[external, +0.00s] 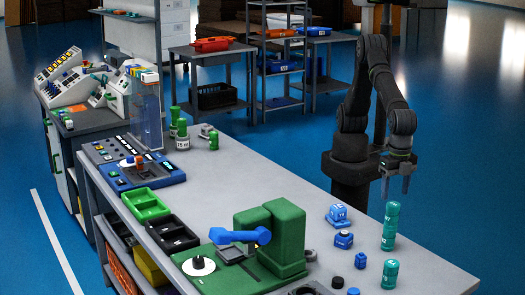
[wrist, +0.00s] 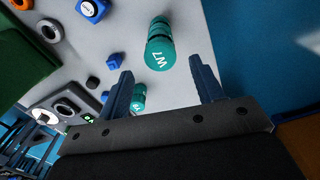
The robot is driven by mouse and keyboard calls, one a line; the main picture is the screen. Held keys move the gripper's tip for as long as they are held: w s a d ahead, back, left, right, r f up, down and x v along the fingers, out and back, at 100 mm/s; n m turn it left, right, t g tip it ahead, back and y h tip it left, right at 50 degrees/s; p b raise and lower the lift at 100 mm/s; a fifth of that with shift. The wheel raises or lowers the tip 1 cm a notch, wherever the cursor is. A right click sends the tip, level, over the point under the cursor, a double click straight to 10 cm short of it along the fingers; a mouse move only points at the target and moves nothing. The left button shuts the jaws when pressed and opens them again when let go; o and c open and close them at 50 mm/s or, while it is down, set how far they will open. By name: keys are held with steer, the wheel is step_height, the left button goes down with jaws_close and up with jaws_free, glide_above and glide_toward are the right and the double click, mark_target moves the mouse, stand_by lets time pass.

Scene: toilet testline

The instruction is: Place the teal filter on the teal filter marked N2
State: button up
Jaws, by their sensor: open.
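A tall teal column (external: 391,226) stands upright near the right edge of the table; it looks like two filters stacked, but I cannot be sure. A shorter teal filter (external: 390,274) stands apart, nearer the front. I cannot read an N2 mark. My gripper (external: 396,194) points down, open and empty, above and slightly behind the tall column.
Blue parts (external: 343,240) stand left of the teal filters. Small black parts (external: 337,283) lie at the front. A green fixture (external: 285,235) with a blue handle stands further left. Bare tabletop lies between the blue parts and the teal column.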

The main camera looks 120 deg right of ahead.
mark_target(393, 204)
steer(key=shift+r, duration=1.45)
steer(key=shift+f, duration=0.1)
step_height(393, 204, down, 12)
steer(key=shift+r, duration=1.9)
steer(key=shift+f, duration=0.1)
